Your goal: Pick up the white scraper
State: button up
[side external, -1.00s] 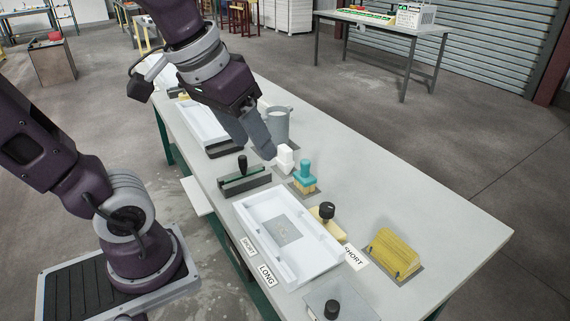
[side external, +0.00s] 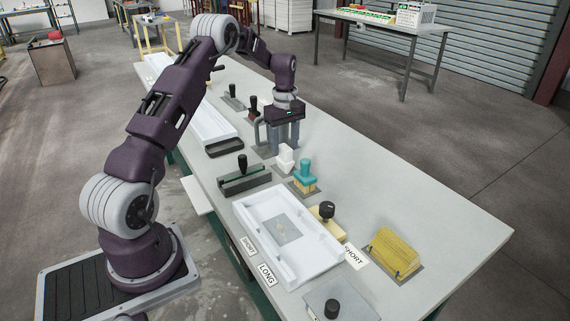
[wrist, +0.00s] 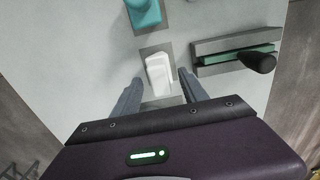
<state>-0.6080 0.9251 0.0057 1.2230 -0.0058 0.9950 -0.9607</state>
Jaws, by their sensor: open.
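The white scraper (side external: 285,158) stands on a small grey pad on the table, behind the teal-handled tool. In the wrist view the white scraper (wrist: 158,72) lies ahead of my gripper, in line with the gap between the two fingers. My gripper (side external: 278,146) points down, open and empty, just behind the scraper in the side view. In the wrist view my gripper (wrist: 159,77) has its fingertips apart, one toward each side of the scraper. I cannot tell whether the fingertips are at the scraper's height.
The teal-handled tool (side external: 305,170) stands close in front of the scraper. A green block with a black handle (side external: 245,182) is to the left. A white tray (side external: 262,257) and a yellow stack (side external: 394,252) are nearer the camera. The table's right side is clear.

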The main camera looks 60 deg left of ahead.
jog(key=shift+f, duration=0.85)
grip_shut()
dwell(0.8)
